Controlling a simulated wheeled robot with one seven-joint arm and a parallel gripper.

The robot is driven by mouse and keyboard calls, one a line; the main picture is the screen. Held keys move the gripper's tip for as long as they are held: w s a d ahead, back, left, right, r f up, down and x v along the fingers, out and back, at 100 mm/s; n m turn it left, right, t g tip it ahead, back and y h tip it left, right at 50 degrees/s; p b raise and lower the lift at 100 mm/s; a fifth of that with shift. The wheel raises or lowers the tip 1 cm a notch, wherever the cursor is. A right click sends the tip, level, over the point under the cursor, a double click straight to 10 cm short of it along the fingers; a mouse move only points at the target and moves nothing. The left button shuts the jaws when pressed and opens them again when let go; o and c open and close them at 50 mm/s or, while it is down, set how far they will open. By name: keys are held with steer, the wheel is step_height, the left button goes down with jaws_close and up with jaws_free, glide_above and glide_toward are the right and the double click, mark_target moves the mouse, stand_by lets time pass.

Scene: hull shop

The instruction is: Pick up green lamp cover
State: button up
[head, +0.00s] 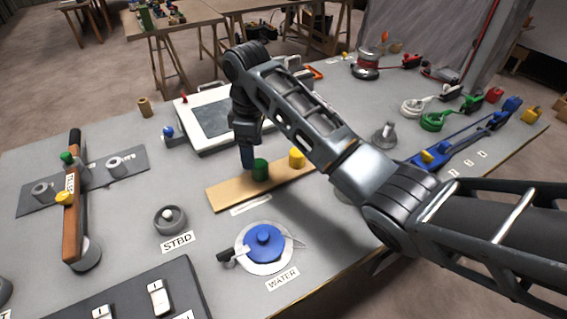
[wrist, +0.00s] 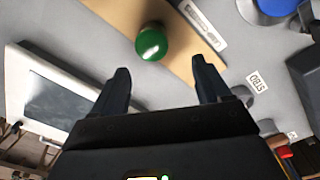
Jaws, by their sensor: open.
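The green lamp cover (head: 261,170) is a small rounded cylinder standing on a tan wooden board (head: 228,194) in the head view. In the wrist view the green lamp cover (wrist: 151,43) shows as a glossy green dome on the board (wrist: 189,66). My gripper (head: 247,163) points down just left of the cover in the head view. In the wrist view my gripper (wrist: 161,78) has its two dark fingers apart with nothing between the tips. The cover lies a little beyond the fingertips. I cannot tell the exact height of the tips above the board.
A yellow cover (head: 297,158) stands on the same board. A white framed panel (head: 186,146) lies behind it. A blue cap (head: 264,241) labelled WATER and a grey round fitting (head: 170,219) labelled STBD are nearer. The bench between these is clear.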

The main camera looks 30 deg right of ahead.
mark_target(261, 163)
steer(key=shift+s+d+r, duration=0.1)
steer(key=shift+d, duration=0.7)
steer(key=shift+d+f, duration=0.4)
steer(key=shift+f, duration=0.75)
steer(key=shift+a+f+p, duration=0.2)
steer(key=shift+f+p, duration=0.4)
steer(key=shift+f, duration=2)
steer(key=c, duration=1)
